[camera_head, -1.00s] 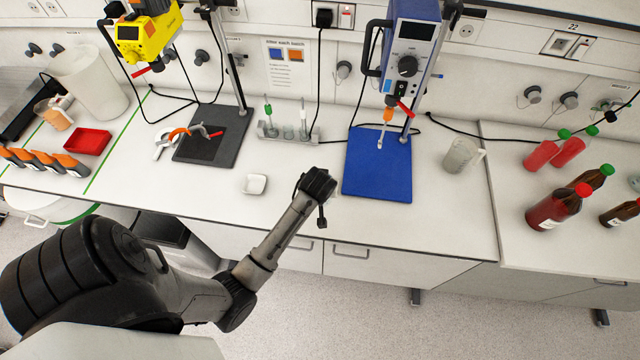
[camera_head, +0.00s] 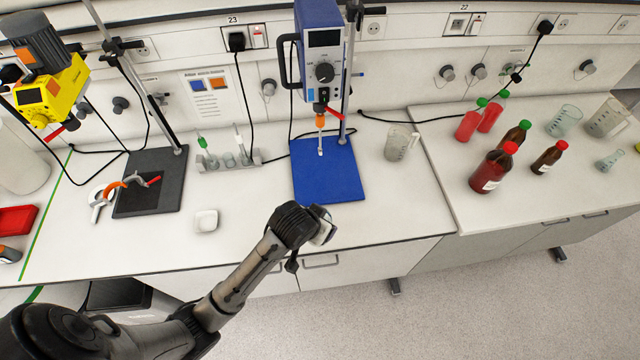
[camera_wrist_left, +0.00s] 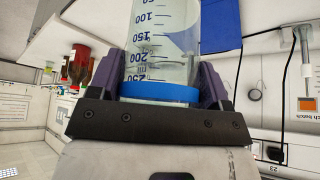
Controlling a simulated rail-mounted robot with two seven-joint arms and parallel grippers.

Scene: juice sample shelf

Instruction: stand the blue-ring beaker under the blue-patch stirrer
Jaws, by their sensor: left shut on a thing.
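My left gripper (camera_head: 318,228) is over the front edge of the bench, in front of the blue mat. In the left wrist view it (camera_wrist_left: 160,85) is shut on a clear beaker (camera_wrist_left: 162,45) with a blue ring and printed volume marks. Only a small pale part of the held beaker (camera_head: 326,234) shows past the gripper in the head view. The blue stirrer (camera_head: 320,40) stands at the back of the bench. Its orange chuck and pale shaft (camera_head: 320,135) hang above the blue mat (camera_head: 328,178). My right gripper is not in view.
The blue mat is clear. A clear jug (camera_head: 402,142) stands to its right, a test-tube rack (camera_head: 228,160) to its left. A small white dish (camera_head: 206,220) lies left of my arm. A yellow stirrer (camera_head: 45,95) stands left. Several bottles, including a red-brown one (camera_head: 492,168), stand right.

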